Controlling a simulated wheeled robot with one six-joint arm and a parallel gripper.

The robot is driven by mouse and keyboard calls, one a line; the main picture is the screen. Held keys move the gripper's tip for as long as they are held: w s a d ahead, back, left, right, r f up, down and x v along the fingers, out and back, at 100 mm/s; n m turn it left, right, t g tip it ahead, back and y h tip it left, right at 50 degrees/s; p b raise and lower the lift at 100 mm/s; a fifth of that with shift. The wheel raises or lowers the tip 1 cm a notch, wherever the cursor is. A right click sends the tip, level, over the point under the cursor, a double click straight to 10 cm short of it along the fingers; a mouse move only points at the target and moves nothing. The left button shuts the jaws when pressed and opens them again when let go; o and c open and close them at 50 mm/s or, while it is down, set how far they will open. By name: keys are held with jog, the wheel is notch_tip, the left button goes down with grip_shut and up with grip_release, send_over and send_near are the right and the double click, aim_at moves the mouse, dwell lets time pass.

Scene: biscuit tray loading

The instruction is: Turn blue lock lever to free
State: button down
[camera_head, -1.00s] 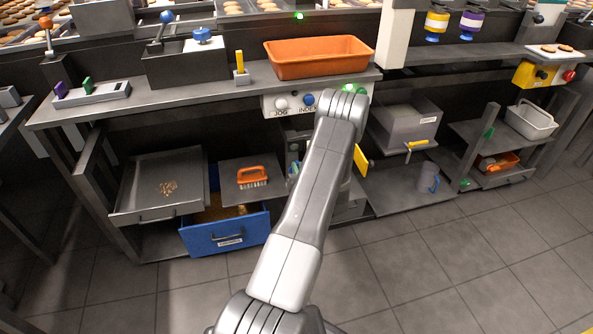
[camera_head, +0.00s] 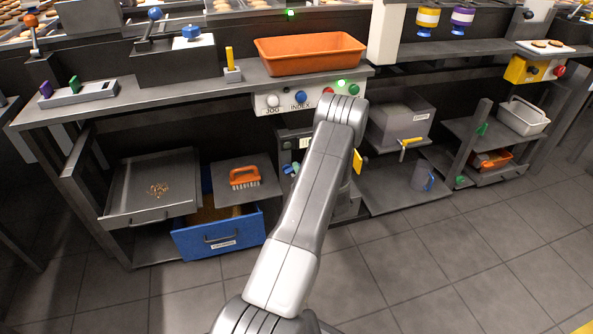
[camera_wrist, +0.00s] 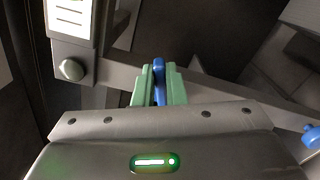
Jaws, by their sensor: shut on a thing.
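The blue lock lever (camera_wrist: 159,68) is a narrow upright blue handle in the wrist view. My gripper (camera_wrist: 159,86) has green finger pads on both sides of it and is shut on it. A grey bar (camera_wrist: 108,79) runs behind the lever. The lever's lower part is hidden by the pads and my gripper body. In the head view my arm covers most of this spot. Small blue and green parts (camera_head: 290,168) show just left of my forearm, under the bench; I cannot tell which is the lever.
An orange bin (camera_head: 258,55) stands on the bench above a panel (camera_head: 262,107) with JOG and INDEX buttons. A blue drawer (camera_head: 190,243) is open below, beside a shelf with an orange brush (camera_head: 245,177). Another blue part (camera_wrist: 311,135) is at the wrist view's right edge. The floor in front is clear.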

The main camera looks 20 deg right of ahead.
jog(key=shift+d+f+m, duration=0.1)
jog(key=shift+f+m, duration=0.25)
jog(key=shift+m, duration=0.8)
jog(key=shift+f+m, duration=0.35)
jog(key=shift+m, duration=0.8)
jog(key=c, duration=1.5)
grip_release()
jog(key=s+p, duration=0.1)
jog(key=s, duration=0.3)
jog(key=s+p, duration=0.1)
jog(key=s, duration=0.4)
jog(key=s+p, duration=0.1)
jog(key=s, duration=0.4)
jog(key=shift+d, duration=0.25)
jog(key=shift+w, duration=0.2)
